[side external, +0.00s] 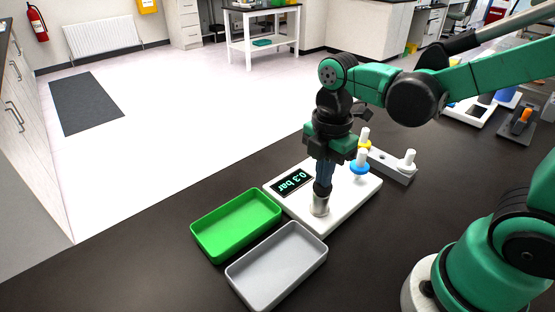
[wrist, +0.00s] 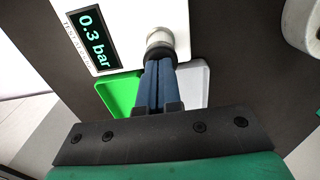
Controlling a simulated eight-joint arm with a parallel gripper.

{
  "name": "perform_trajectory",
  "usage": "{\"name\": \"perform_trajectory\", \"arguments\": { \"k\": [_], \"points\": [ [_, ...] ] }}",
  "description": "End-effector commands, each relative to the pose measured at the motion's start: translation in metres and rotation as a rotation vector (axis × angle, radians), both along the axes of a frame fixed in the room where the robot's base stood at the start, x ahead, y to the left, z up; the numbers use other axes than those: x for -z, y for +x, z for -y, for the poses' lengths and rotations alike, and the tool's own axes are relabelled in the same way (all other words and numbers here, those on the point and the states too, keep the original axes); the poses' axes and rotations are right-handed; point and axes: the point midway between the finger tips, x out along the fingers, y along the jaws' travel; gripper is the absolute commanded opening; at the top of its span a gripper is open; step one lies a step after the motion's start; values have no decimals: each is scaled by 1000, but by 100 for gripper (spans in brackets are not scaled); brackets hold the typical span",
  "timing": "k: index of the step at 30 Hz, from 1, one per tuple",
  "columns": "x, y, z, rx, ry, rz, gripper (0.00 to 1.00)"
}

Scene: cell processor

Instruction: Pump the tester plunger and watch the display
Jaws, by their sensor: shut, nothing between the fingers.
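The white tester (side external: 345,207) lies flat on the dark bench. Its display (side external: 292,182) reads 0.3 bar, and the same reading shows clearly in the wrist view (wrist: 92,40). The plunger (side external: 319,205) is a pale cylinder with a dark top at the tester's front corner; it also shows in the wrist view (wrist: 160,40). My gripper (side external: 322,188) points straight down over the plunger, its blue fingers shut together with nothing between them. The fingertips (wrist: 158,64) are at the plunger's dark top and appear to touch it; exact contact is hard to tell.
A green tray (side external: 204,245) and a grey tray (side external: 238,280) sit at the tester's front-left side. White pegs with a blue ring (side external: 360,168) and a yellow ring (side external: 364,146) stand behind my gripper, near a grey peg block (side external: 392,170). Bench front right of the grey tray is clear.

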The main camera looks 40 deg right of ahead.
Motion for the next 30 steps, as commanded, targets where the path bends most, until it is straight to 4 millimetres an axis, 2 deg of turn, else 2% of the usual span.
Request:
{"name": "perform_trajectory", "arguments": {
  "k": [8,21,30],
  "points": [
    [3,0,0,0,0,-2,0],
    [-32,0,0,0,0,-2,0],
    [-37,0,0,0,0,-1,0]
  ]
}}
